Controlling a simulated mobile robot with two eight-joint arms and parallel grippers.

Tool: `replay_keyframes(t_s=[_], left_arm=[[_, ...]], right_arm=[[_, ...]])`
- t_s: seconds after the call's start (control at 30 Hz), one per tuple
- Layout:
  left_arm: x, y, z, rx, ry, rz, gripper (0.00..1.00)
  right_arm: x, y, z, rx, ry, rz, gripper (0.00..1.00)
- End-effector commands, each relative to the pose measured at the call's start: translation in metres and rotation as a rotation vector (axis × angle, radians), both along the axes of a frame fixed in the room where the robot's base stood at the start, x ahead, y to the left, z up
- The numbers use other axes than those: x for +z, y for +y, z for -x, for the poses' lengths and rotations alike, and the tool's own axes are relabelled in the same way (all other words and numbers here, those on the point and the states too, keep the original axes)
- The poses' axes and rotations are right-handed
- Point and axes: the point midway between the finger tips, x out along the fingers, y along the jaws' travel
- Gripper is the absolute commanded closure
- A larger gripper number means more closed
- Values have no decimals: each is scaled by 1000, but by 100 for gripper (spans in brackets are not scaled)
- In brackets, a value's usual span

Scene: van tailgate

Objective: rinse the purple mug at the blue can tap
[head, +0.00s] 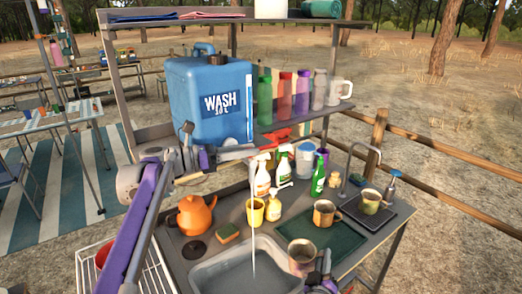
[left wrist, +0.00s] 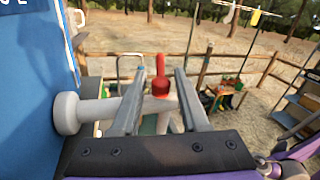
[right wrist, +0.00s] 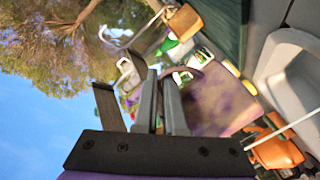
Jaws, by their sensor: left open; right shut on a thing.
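The blue can (head: 205,115) marked WASH stands on the raised shelf. Its pale tap (left wrist: 68,113) sticks out from the can, with a red part (left wrist: 160,88) at its far end. My left gripper (head: 242,152) is at the tap, fingers apart; in the left wrist view the red part shows between the fingertips (left wrist: 160,75). A thin stream of water (head: 253,215) falls into the grey basin (head: 205,272). My right gripper (head: 322,282) is shut on the purple mug (right wrist: 215,98), with brownish stains. The mug (head: 302,252) is right of the stream, apart from it.
Spray bottles (head: 262,178) and a green bottle (head: 318,175) are further back. Another mug (head: 324,213) stands by the green mat (head: 335,240), and one more (head: 370,201) at the right.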

Motion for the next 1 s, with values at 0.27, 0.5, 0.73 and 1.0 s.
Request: replay_keyframes(t_s=[0.27, 0.5, 0.73, 1.0], left_arm=[[-2, 51, 17, 2, 1, 0, 56], [0, 66, 22, -1, 0, 0, 56], [0, 66, 23, -1, 0, 0, 56], [-1, 65, 23, -1, -1, -3, 56]], right_arm=[[-12, 0, 4, 0, 7, 0, 100], [-14, 0, 4, 0, 8, 0, 100], [-14, 0, 4, 0, 8, 0, 100], [-14, 0, 4, 0, 8, 0, 100]])
